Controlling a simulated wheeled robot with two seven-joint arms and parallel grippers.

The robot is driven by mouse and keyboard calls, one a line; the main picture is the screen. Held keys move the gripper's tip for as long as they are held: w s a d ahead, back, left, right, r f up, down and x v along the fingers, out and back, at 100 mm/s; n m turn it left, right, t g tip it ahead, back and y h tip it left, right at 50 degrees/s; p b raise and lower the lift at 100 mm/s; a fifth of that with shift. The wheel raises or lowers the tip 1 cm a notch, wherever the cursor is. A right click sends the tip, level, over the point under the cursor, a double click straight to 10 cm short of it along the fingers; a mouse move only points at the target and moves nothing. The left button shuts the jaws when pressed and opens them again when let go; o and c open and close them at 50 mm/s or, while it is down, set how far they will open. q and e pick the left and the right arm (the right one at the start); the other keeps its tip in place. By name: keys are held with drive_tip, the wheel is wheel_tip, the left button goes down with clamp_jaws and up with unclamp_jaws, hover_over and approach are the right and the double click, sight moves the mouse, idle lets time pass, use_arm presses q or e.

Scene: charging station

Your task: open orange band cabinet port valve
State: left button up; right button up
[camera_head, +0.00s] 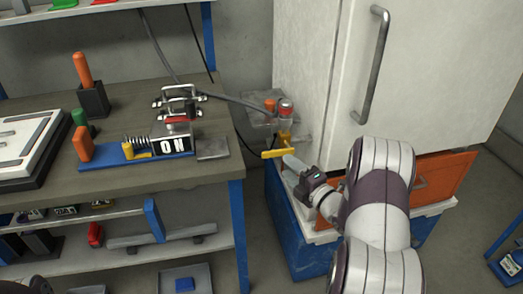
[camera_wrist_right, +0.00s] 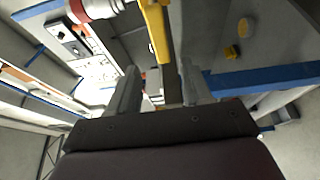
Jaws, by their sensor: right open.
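A valve with a yellow handle (camera_head: 279,150) is on the left side of the white cabinet (camera_head: 420,75), beside a fitting with a red-orange band (camera_head: 286,105) and an orange cap (camera_head: 269,104). The handle's long arm points left. My right gripper (camera_head: 287,161) is just below and in front of the handle. In the right wrist view its two fingers (camera_wrist_right: 160,88) are apart, and the yellow handle (camera_wrist_right: 155,30) extends down toward the gap between them. Contact cannot be told. A banded fitting (camera_wrist_right: 92,9) shows at the upper left there. My left gripper is not in view.
A workbench (camera_head: 150,187) at left holds a blue-based device (camera_head: 140,161), orange and green handles and a white panel. Its right edge is close to the valve. A blue base (camera_head: 300,240) and an orange drawer (camera_head: 445,178) are under the cabinet. Grey cables run behind.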

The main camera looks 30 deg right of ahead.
sight(273, 155)
drive_tip(key=w, duration=0.3)
drive_tip(key=w+a, duration=0.1)
drive_tip(key=w, duration=0.3)
drive_tip(key=w+b, duration=0.1)
drive_tip(key=w, duration=0.2)
drive_tip(key=shift+w+a+f, duration=0.15)
drive_tip(key=shift+w+a, duration=0.05)
drive_tip(key=shift+a, duration=0.15)
clamp_jaws()
